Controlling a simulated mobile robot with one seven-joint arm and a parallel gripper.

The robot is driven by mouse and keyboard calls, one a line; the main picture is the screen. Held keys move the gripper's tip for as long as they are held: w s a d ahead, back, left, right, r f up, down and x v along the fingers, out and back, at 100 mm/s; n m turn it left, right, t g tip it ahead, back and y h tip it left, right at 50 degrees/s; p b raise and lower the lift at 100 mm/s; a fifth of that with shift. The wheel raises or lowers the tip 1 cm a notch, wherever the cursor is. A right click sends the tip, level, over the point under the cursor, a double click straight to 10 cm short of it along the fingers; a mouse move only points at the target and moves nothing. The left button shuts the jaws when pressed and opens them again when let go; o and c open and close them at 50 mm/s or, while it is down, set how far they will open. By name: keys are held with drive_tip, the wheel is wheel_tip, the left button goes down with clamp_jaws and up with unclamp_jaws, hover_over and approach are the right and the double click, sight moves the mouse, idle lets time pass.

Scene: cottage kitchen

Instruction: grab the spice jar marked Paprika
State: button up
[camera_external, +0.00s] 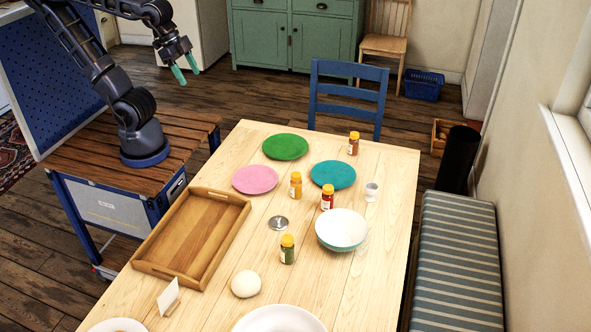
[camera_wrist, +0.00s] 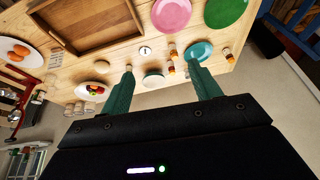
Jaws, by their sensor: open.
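Several spice jars with yellow-orange lids stand upright on the wooden table. One has dark red contents (camera_external: 327,199), beside the white bowl. Another is yellow-orange (camera_external: 296,188), by the pink plate. A green one (camera_external: 287,252) stands nearer the front, and a brown one (camera_external: 353,146) at the far end. Their labels are too small to read, so I cannot tell which is marked Paprika. My gripper (camera_external: 187,73) is open and empty, high above the floor, left of and away from the table. Its two teal fingers are spread in the wrist view (camera_wrist: 161,67).
A wooden tray (camera_external: 157,267) lies at the table's left. Green (camera_external: 285,147), pink (camera_external: 255,179) and teal (camera_external: 333,174) plates, a white bowl (camera_external: 342,241), a small metal lid (camera_external: 278,223) and an egg cup (camera_external: 371,192) surround the jars. A blue chair (camera_external: 347,91) stands behind.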

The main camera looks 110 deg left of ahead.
drive_tip(key=w+f+m, duration=0.2)
drive_tip(key=w+m, duration=0.1)
drive_tip(key=w, duration=1.1)
drive_tip(key=m+g+h, duration=0.1)
drive_tip(key=m+h, duration=0.2)
drive_tip(key=m, duration=0.3)
hover_over(328, 187)
drive_tip(key=s+a, duration=0.2)
wheel_tip(328, 187, down, 26)
drive_tip(key=x, duration=0.6)
drive_tip(key=shift+d, duration=0.1)
drive_tip(key=shift+s+x, duration=0.1)
drive_tip(key=shift+x, duration=1.15)
drive_tip(key=shift+s+x, duration=0.15)
drive_tip(key=shift+x, duration=1.1)
drive_tip(key=shift+f, duration=0.1)
drive_tip(key=c, duration=1.1)
